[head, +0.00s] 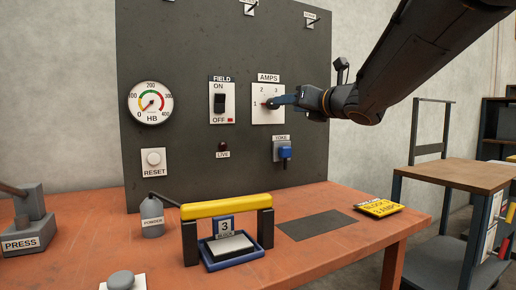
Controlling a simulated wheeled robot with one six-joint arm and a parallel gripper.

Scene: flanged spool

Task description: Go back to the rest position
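My gripper (276,102) is at the dark panel, reached in from the upper right by my arm. Its blue-grey fingers are at the knob of the AMPS dial (260,116), a white plate marked 1, 2, 3. The fingers cover much of the knob. I cannot tell whether they grip it, touch it or are just in front of it, nor whether they are open or shut.
The dark panel (190,60) also carries an HB gauge, a FIELD switch (219,102), a RESET button and a blue YOKE plug (285,152).

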